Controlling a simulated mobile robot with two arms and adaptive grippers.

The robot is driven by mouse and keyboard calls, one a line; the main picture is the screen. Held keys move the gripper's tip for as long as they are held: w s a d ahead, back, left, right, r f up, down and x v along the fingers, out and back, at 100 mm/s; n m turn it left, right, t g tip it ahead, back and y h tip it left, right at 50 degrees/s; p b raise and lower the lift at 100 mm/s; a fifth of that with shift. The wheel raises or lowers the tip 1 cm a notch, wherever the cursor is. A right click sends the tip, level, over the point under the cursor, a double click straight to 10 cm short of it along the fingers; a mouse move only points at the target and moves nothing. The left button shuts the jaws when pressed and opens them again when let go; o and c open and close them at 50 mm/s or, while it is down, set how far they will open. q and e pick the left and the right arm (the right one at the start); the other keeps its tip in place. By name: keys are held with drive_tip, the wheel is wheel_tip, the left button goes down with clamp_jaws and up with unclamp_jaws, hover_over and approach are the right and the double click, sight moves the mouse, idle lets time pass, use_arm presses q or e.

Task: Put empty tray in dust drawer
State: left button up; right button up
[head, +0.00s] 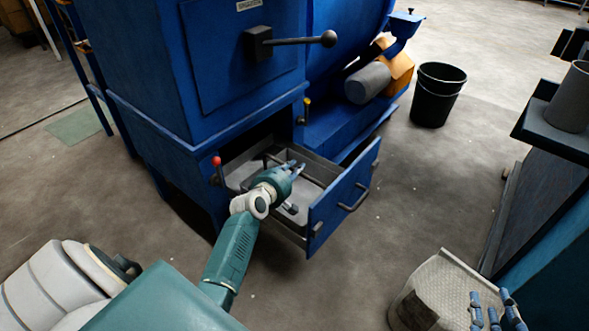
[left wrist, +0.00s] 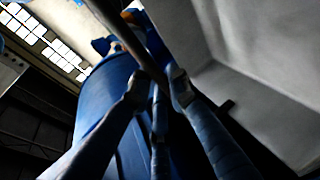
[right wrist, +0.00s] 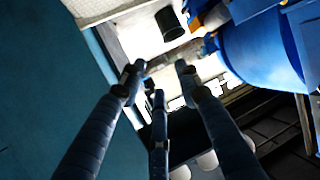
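The dust drawer (head: 343,200) of the blue machine is pulled out, its blue front facing right. A grey tray (head: 243,170) with a dark handle sits inside it; I see no contents, but my arm hides part of the interior. My left gripper (head: 299,167) is over the drawer, at the tray's handle. In the left wrist view a dark bar (left wrist: 125,30), likely that handle, runs to the left fingertips (left wrist: 157,82); whether they grip it is unclear. My right gripper (head: 494,308) is at the lower right, away from the drawer, its fingers apart and empty in the right wrist view (right wrist: 157,82).
A black bucket (head: 437,94) stands on the floor behind right. A pale textured container (head: 435,290) is near my right gripper. A dark bench (head: 540,180) holds a grey cylinder (head: 572,98). Floor right of the drawer is clear.

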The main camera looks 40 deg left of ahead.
use_arm(q)
drive_tip(key=o, duration=0.3)
drive_tip(key=shift+r, duration=0.1)
drive_tip(key=shift+o, duration=0.2)
